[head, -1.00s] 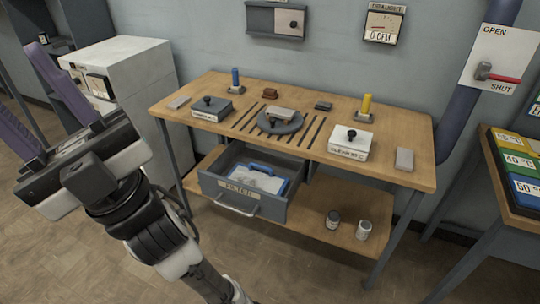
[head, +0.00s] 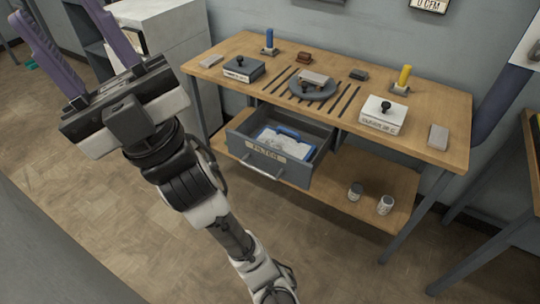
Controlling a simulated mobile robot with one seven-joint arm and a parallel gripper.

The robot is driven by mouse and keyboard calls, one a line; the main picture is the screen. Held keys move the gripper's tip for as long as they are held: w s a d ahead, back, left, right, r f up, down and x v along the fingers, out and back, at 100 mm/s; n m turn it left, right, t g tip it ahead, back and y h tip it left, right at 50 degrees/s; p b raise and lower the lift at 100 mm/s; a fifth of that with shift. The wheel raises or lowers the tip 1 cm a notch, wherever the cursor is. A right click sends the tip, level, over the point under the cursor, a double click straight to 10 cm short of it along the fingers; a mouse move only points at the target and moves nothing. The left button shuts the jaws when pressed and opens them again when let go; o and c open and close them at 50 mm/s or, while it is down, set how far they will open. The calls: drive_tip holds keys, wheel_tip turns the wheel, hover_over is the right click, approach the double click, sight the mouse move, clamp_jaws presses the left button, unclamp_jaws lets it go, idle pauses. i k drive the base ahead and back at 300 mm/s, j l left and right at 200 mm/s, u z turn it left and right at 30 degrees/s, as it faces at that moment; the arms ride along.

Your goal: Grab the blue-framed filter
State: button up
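The blue-framed filter (head: 283,140) lies in an open grey drawer (head: 266,167) labelled FILTER, under the wooden bench top. Its white panel and blue edge show; the drawer front hides its near part. My gripper (head: 58,40) is raised at the upper left, with its two purple fingers spread apart and nothing between them. It is well to the left of the drawer and not touching it.
The wooden bench (head: 420,130) holds a round grey plate (head: 312,90), a dark box (head: 243,68), a white box (head: 383,115) and blue and yellow pegs. Two small jars (head: 385,205) stand on the lower shelf. A white cabinet (head: 165,50) stands left of the bench. Floor in front is clear.

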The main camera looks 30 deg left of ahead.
sight(303, 150)
drive_tip(key=i+j+u, duration=0.2)
drive_tip(key=u, duration=0.15)
drive_tip(key=i+j+u, duration=0.15)
drive_tip(key=i+u, duration=0.55)
drive_tip(key=k+j, duration=0.1)
